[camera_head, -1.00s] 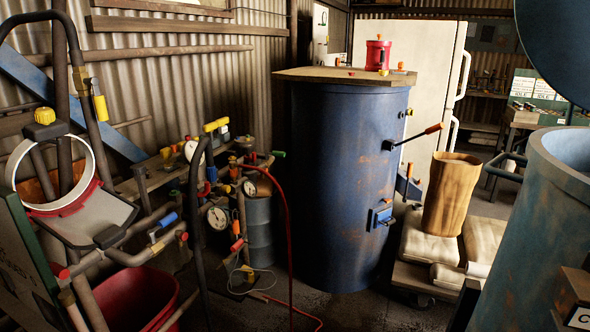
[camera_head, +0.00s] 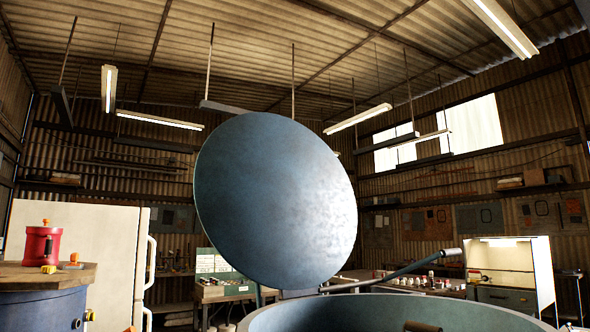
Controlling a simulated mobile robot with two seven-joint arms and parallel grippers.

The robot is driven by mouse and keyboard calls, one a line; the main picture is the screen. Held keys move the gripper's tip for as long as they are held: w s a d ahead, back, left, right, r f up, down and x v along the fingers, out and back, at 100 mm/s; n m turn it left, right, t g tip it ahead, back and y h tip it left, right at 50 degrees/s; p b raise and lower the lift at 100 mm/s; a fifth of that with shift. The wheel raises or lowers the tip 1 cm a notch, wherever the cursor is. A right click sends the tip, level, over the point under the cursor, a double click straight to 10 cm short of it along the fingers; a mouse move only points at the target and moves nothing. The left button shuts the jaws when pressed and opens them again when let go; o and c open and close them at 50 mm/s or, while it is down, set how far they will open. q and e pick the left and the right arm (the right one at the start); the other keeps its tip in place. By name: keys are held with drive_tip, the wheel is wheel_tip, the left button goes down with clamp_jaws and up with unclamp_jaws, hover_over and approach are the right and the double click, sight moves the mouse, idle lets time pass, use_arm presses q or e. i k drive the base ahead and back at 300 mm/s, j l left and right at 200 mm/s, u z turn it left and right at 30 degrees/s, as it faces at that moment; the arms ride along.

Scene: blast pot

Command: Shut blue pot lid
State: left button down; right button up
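The blue pot lid (camera_head: 275,195) is a large round blue-grey disc. It stands raised and tilted, open above the pot. The blue pot (camera_head: 290,318) shows only its upper rim at the bottom of the view. A small brown piece (camera_head: 422,326) shows at the near part of the pot. Neither of my grippers is in view.
A dark blue drum with a wooden top (camera_head: 45,275) stands at the left, bearing a red canister (camera_head: 42,246). A white fridge-like cabinet (camera_head: 85,235) is behind it. Benches and a lit booth (camera_head: 515,270) stand behind the pot. Open air surrounds the lid.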

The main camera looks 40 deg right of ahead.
sight(272, 198)
drive_tip(key=i+j+z, duration=0.1)
drive_tip(key=i+z, duration=0.25)
drive_tip(key=z, duration=0.15)
drive_tip(key=i+j+z, duration=0.25)
drive_tip(key=z, duration=0.25)
drive_tip(key=i+j+z, duration=0.3)
drive_tip(key=z, duration=0.15)
drive_tip(key=i+j+z, duration=0.2)
drive_tip(key=j+z, duration=0.3)
